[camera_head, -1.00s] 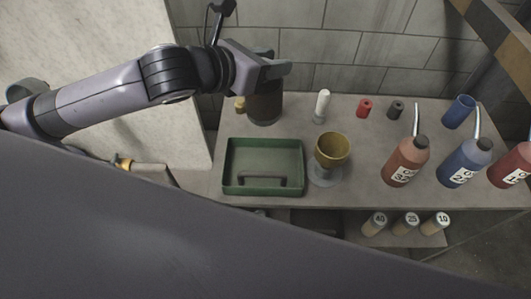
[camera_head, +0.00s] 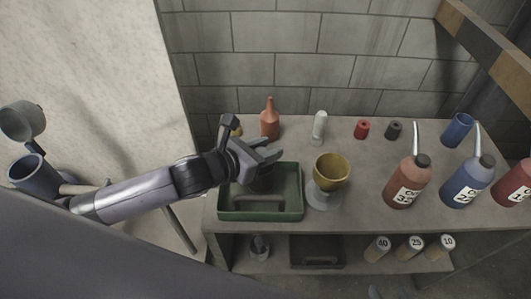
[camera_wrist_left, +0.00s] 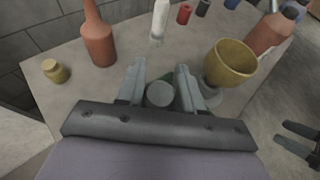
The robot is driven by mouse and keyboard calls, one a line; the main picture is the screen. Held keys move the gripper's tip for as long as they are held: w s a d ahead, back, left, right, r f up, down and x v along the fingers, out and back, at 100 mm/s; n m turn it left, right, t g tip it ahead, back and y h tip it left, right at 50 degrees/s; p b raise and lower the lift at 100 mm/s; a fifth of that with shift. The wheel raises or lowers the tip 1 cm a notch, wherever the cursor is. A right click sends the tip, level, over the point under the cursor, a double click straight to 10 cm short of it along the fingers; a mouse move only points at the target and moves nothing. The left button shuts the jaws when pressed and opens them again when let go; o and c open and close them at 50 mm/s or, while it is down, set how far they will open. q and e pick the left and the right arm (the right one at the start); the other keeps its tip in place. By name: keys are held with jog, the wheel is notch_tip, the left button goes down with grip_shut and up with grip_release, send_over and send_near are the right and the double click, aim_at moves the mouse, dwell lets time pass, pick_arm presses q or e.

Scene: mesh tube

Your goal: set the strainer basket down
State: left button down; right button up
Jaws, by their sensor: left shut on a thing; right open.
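My left gripper (camera_head: 268,152) is shut on the strainer basket (camera_head: 259,180), a dark cylinder. It holds the basket over or in the green tray (camera_head: 230,212); I cannot tell whether the basket touches the tray floor. In the left wrist view, the fingers (camera_wrist_left: 160,80) stand either side of a round grey top (camera_wrist_left: 160,94), and most of the basket is hidden below. My right gripper (camera_wrist_left: 300,138) shows at the right edge of the left wrist view, open and away from the basket.
A yellow cup (camera_head: 332,168) on a grey stand is close right of the tray. An orange bottle (camera_head: 269,122) and a white tube (camera_head: 319,126) stand behind. Labelled bottles (camera_head: 408,183) stand to the right. Several small jars (camera_head: 415,247) sit on the lower shelf.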

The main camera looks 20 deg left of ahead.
pick_arm(q)
jog(key=shift+f, duration=0.5)
jog(key=shift+f, duration=0.15)
jog(key=c, duration=0.7)
grip_release()
jog(key=shift+s+r, duration=0.1)
jog(key=shift+r, duration=0.1)
jog(key=shift+v, duration=5.9)
